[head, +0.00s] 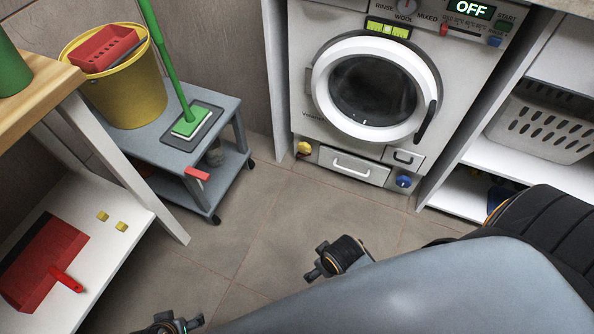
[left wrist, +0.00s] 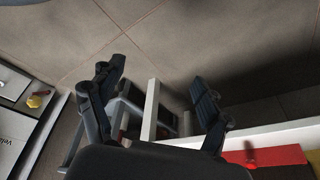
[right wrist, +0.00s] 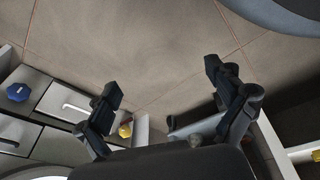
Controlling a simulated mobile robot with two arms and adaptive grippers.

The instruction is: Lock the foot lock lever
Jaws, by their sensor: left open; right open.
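A grey trolley (head: 180,150) with castors stands left of the washing machine. A red lever (head: 197,174) sticks out from its near side, below the top; I take it for the foot lock lever. It looks roughly level. My right gripper (head: 316,262) is open and empty above the floor, to the right of and nearer than the lever, well apart from it. It also shows in the right wrist view (right wrist: 168,88). My left gripper (head: 182,323) is open and only partly in view at the bottom edge. Its spread fingers show in the left wrist view (left wrist: 158,85).
The trolley carries a yellow bucket (head: 133,95) with a red basket (head: 103,50), and a green mop (head: 187,124). A washing machine (head: 310,105) stands at the back. A white shelf unit (head: 135,205) stands at the left. The tiled floor (head: 285,215) between is clear.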

